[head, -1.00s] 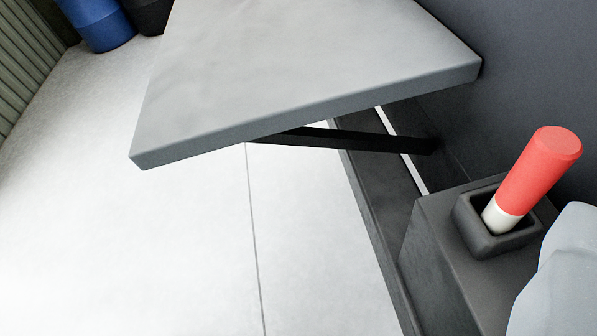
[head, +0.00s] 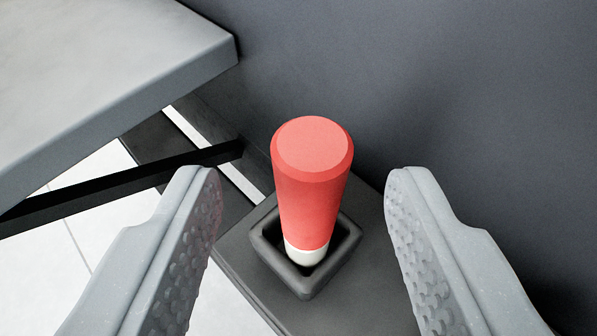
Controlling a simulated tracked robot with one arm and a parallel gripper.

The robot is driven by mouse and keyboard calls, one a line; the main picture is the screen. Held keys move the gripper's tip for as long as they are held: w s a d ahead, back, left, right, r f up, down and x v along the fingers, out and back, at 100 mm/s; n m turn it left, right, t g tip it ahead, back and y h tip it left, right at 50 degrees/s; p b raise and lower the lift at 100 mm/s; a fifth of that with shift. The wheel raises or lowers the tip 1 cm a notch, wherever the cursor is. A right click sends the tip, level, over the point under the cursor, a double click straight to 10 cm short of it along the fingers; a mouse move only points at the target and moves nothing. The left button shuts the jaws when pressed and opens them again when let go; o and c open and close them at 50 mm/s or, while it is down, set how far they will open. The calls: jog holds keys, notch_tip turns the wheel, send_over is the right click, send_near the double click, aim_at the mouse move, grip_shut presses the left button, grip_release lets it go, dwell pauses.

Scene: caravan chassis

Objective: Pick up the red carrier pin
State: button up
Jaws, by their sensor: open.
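The red carrier pin (head: 313,190) stands upright in a dark square holder (head: 270,262) in the middle of the head view. Its top and body are red, and its lower end is white. The very bottom is inside the holder. My gripper (head: 303,180) is open. One grey finger with a bumpy inner pad is left of the pin and the other is right of it. Clear gaps show between both fingers and the pin in the picture, and neither finger touches it.
The holder sits on a dark grey block (head: 352,300). A grey shelf or tabletop (head: 110,80) juts in at the upper left, with a black brace (head: 120,185) under it. A dark wall (head: 430,80) rises behind and to the right. Pale floor (head: 75,225) shows at the left.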

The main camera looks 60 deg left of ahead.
jog(key=shift+b+x, duration=0.65)
jog(key=shift+x, duration=2)
jog(key=shift+s, duration=0.1)
grip_shut()
